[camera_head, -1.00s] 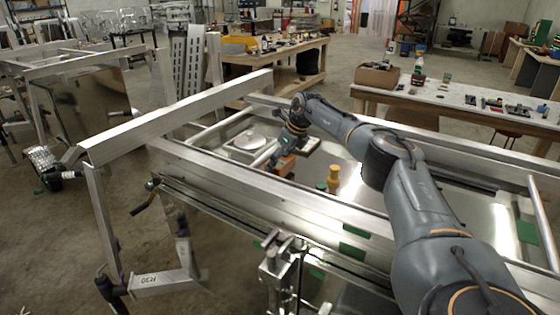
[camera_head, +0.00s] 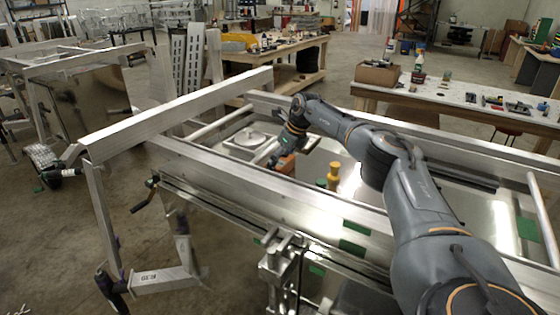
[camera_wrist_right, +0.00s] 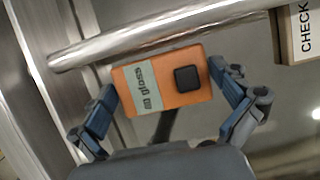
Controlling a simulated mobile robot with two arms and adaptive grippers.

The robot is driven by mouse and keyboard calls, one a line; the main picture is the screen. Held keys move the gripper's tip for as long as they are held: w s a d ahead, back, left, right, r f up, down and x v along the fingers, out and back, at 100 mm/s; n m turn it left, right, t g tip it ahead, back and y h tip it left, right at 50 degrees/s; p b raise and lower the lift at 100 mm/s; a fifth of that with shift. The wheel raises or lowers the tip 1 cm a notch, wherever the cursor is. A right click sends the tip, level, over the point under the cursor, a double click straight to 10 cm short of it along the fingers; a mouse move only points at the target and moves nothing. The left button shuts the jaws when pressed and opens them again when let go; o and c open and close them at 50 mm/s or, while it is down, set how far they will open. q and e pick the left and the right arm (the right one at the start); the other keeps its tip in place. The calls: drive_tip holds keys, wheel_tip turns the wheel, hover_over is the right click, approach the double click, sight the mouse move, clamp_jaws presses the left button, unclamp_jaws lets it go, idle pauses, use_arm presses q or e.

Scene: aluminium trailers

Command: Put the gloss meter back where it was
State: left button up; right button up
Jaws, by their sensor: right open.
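The gloss meter is an orange box (camera_wrist_right: 160,82) with a pale "gloss" label and a black square button. It lies on the trailer's metal surface, against or close to a round metal tube; I cannot tell if they touch. In the head view it is a small orange patch (camera_head: 286,164), partly hidden by my wrist. My right gripper (camera_wrist_right: 162,79) is open, with one blue finger on each side of the box. In the head view the right gripper (camera_head: 281,151) is small and reaches down inside the trailer frame. My left gripper is not in view.
A board marked "CHECK" (camera_wrist_right: 302,30) stands close to the right finger. The metal tube (camera_wrist_right: 165,38) crosses just beyond the box. The frame's long rail (camera_head: 260,185) runs in front.

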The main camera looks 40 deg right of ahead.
drive_tip(key=v, duration=1.2)
